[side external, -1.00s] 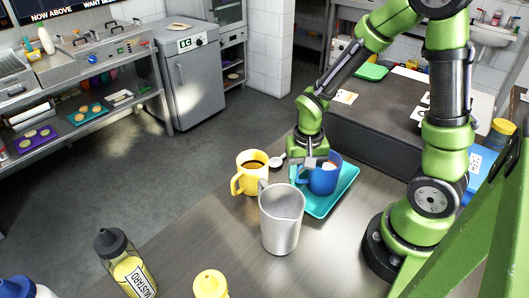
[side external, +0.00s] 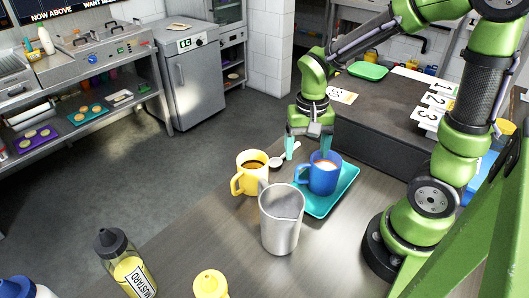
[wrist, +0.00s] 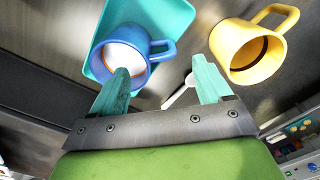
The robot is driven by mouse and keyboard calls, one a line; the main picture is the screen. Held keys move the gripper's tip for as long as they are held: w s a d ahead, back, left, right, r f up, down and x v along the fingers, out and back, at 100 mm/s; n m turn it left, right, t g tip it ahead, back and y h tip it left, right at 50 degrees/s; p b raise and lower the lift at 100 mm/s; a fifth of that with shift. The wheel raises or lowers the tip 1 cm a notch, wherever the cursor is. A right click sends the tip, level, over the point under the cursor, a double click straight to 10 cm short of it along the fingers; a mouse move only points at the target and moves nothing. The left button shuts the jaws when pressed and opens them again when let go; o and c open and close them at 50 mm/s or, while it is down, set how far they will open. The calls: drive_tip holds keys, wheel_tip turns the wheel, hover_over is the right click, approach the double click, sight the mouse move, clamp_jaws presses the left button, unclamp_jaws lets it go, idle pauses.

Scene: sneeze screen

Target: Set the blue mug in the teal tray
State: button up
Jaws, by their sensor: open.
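The blue mug (side external: 323,176) stands upright in the teal tray (side external: 345,186), and I see a pale content inside it. In the wrist view the mug (wrist: 121,50) sits over the tray (wrist: 160,14), with its handle pointing right. My gripper (side external: 308,148) is open and empty, with teal fingers, above and just behind the mug in the side view. In the wrist view my gripper (wrist: 167,75) has its left finger overlapping the mug's rim in the picture; I cannot tell whether they touch.
A yellow mug (side external: 251,172) with dark liquid stands left of the tray. A white spoon (side external: 284,155) lies behind it. A mustard bottle (side external: 127,265) is at the front left. A dark raised block (side external: 385,130) lies behind the tray.

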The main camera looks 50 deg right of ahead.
wheel_tip(320, 180, up, 4)
drive_tip(key=shift+f, duration=0.25)
drive_tip(key=s+a+r+n+t+y, duration=0.1)
drive_tip(key=s+a+r+n+t, duration=0.1)
drive_tip(key=r, duration=0.3)
drive_tip(key=s+a+r+n+t+y, duration=0.1)
drive_tip(key=s+a+r+n+t, duration=0.1)
drive_tip(key=a+r+n+t, duration=0.1)
drive_tip(key=shift+a+r+t, duration=0.3)
drive_tip(key=shift+r+t, duration=0.55)
drive_tip(key=shift+t, duration=0.25)
